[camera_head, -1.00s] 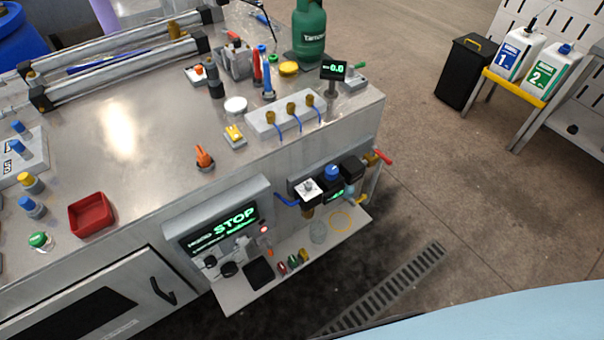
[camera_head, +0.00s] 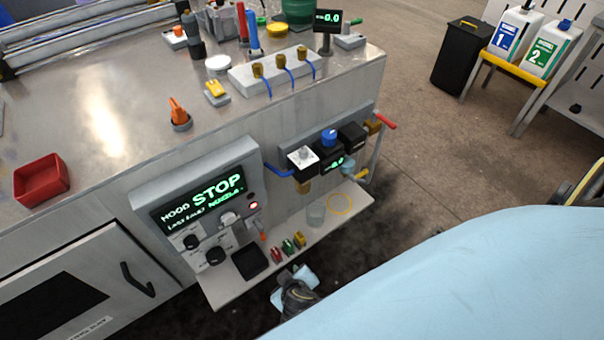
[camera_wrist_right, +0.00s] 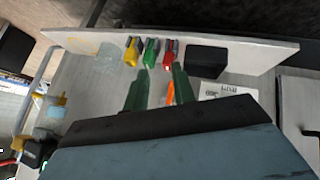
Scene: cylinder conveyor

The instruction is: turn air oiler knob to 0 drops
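The air unit on the cabinet's front wall has a block with a white dial top and small knob (camera_head: 302,156), a blue knob (camera_head: 329,137) and a black block (camera_head: 352,136). The white-topped one looks like the oiler; its drop marks are too small to read. My right gripper (camera_wrist_right: 160,70) has two green fingers apart with nothing between them in the right wrist view. In the head view my right gripper (camera_head: 298,290) is low, below the shelf edge and well below the unit, partly hidden by my blue arm. My left gripper is out of view.
A shelf (camera_head: 222,290) under the unit holds a black tray (camera_head: 250,261), red, green and yellow clips (camera_head: 288,246) and a clear cup (camera_head: 316,214). The control screen (camera_head: 203,198) reads STOP. A red-handled valve (camera_head: 384,121) juts out right of the unit.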

